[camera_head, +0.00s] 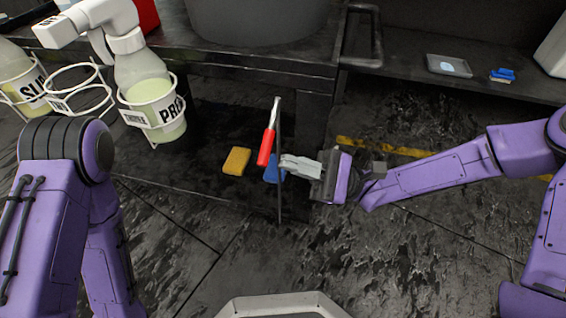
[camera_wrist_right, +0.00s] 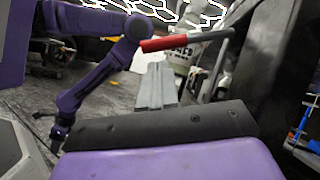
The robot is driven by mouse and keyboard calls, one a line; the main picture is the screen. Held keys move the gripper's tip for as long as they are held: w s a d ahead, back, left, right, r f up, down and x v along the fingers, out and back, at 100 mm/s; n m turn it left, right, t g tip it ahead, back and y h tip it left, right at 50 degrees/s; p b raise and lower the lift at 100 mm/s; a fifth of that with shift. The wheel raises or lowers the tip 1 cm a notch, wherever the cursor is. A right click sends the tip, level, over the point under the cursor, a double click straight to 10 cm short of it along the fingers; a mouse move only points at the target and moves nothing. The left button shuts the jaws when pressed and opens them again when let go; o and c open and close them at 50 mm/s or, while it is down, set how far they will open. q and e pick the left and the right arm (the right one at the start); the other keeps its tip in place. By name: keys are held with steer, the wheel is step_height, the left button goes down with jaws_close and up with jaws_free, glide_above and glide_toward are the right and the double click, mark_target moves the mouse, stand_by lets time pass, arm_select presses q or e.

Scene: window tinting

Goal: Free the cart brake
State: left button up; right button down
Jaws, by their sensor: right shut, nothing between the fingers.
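The brake lever (camera_head: 267,146) has a red grip and a bare metal shaft, and it stands tilted at the cart's front edge. In the right wrist view the lever (camera_wrist_right: 163,43) crosses above and beyond my fingertips. My right gripper (camera_head: 285,164) is shut and empty, with its grey fingers pointing left, just right of and below the red grip. I cannot tell whether they touch it. The shut fingers also show in the right wrist view (camera_wrist_right: 156,84). My left arm's end is outside the head view; a small dark end (camera_wrist_right: 55,133) shows in the wrist view, its jaws unclear.
A yellow sponge (camera_head: 236,161) and a partly hidden blue sponge (camera_head: 271,172) lie behind the lever. A thin dark upright post (camera_head: 280,205) stands beside it. Bottles in white ring holders (camera_head: 153,108) hang at the left. Wet dark floor (camera_head: 400,250) is open at the lower right.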

mark_target(270, 133)
arm_select(q)
steer(key=shift+w+a+f+t, duration=0.4)
steer(key=shift+w+a+f, duration=0.05)
steer(key=shift+w+f, duration=0.15)
arm_select(e)
steer(key=x, duration=0.2)
steer(key=shift+a+r, duration=0.2)
steer(key=shift+a, duration=0.05)
